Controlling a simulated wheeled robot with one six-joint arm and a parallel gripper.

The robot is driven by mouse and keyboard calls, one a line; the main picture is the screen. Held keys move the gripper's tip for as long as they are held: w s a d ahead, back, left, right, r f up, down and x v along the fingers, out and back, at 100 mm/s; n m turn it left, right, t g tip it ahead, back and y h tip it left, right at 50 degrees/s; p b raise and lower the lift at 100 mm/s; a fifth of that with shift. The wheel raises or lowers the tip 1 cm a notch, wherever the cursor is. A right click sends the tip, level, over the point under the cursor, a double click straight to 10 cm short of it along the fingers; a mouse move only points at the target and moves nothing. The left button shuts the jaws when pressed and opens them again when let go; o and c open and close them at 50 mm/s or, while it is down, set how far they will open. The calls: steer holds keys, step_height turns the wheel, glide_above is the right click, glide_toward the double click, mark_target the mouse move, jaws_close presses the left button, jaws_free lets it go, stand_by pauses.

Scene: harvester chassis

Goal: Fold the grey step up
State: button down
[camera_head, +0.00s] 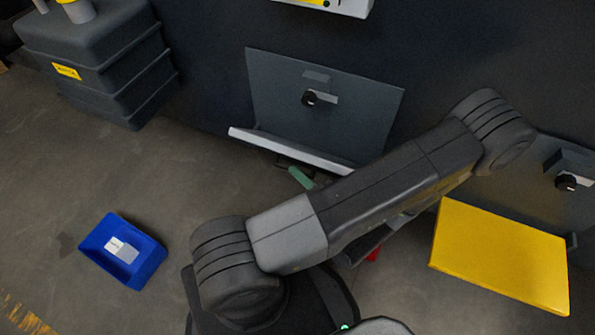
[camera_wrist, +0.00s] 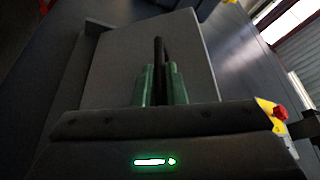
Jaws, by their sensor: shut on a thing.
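The grey step (camera_head: 290,150) shows in the head view as a narrow pale strip along the lower front of its dark mounting plate (camera_head: 345,105), seen nearly edge-on, so its exact tilt is hard to tell. My gripper (camera_head: 301,178) is just below and in front of the strip, largely hidden by my arm; one green finger shows. In the wrist view my gripper (camera_wrist: 160,75) has its green fingers shut on a thin dark bar, and a broad grey panel, apparently the step (camera_wrist: 115,65), fills the space behind. Whether the bar belongs to the step is unclear.
A black knob latch (camera_head: 310,98) sits on the mounting plate above the step. A yellow step (camera_head: 500,255) juts out at right, close to my arm. A blue bin (camera_head: 122,250) stands on the floor at left. Dark stacked boxes (camera_head: 95,60) are at upper left.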

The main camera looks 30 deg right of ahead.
mark_target(308, 151)
steer(key=w+d+r+m+p, duration=0.1)
steer(key=r+m+p, duration=0.1)
steer(key=p, duration=0.1)
steer(key=w+d+r+m+g+h+p, duration=0.1)
steer(key=r+m+p, duration=0.1)
steer(key=p, duration=0.1)
steer(key=w+d+r+m+p, duration=0.1)
steer(key=d+r+m+p, duration=0.1)
steer(key=p, duration=0.1)
steer(key=shift+w+r+g+h, duration=0.2)
steer(key=shift+g+h, duration=0.1)
steer(key=shift+w+d+r+m+p, duration=0.3)
steer(key=shift+w+d+m+p, duration=0.2)
steer(key=shift+p, duration=0.3)
steer(key=shift+w+d+r+p, duration=0.15)
steer(key=shift+w+d+p, duration=0.3)
steer(key=shift+d, duration=0.3)
steer(key=c, duration=1.5)
jaws_free()
steer(key=v, duration=1.3)
steer(key=shift+s+d+r, duration=0.15)
steer(key=shift+s+r, duration=0.05)
steer(key=shift+s, duration=0.15)
